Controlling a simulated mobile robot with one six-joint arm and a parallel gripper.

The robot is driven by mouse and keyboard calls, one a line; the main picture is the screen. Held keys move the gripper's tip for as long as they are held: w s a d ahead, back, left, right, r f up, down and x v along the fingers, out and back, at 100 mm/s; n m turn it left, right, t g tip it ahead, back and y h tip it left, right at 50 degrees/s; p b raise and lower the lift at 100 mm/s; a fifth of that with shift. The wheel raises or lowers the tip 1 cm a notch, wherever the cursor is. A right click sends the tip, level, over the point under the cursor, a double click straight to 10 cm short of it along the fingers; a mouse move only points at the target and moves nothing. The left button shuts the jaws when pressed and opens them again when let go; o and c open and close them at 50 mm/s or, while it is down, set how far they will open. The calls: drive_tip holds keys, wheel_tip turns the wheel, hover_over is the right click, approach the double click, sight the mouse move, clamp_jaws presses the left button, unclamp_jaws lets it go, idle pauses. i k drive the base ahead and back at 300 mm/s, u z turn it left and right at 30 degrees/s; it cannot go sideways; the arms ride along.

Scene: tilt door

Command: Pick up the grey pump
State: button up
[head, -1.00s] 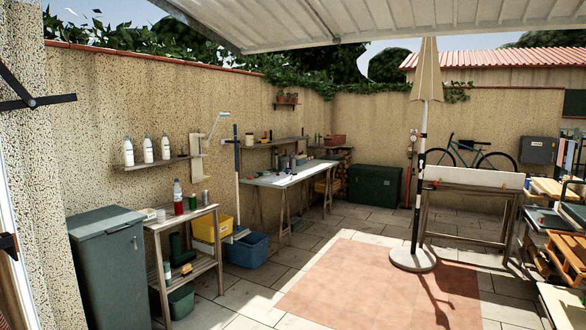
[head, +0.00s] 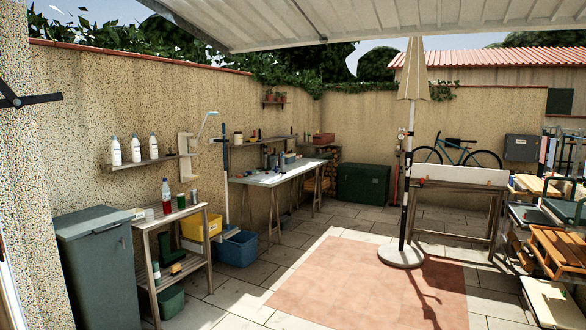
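I cannot pick out the grey pump with certainty; many small items are too far away to tell apart. Several small things stand on the long white-topped table (head: 268,177) against the wall and on the wall shelf (head: 262,140) above it. My gripper is not in view.
A grey bin (head: 97,262) and a slatted wooden stand (head: 203,262) are near left, with a yellow crate (head: 198,230) and blue bin (head: 238,247) beside. A parasol base (head: 401,257) stands right of centre. Benches crowd the right. The tiled middle floor (head: 350,290) is clear.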

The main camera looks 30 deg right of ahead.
sight(283, 159)
drive_tip(key=z, duration=0.1)
drive_tip(key=k, duration=0.5)
drive_tip(key=z, duration=1.05)
drive_tip(key=k, duration=0.9)
drive_tip(key=z, duration=0.65)
drive_tip(key=i, duration=3.4)
drive_tip(key=u, duration=0.1)
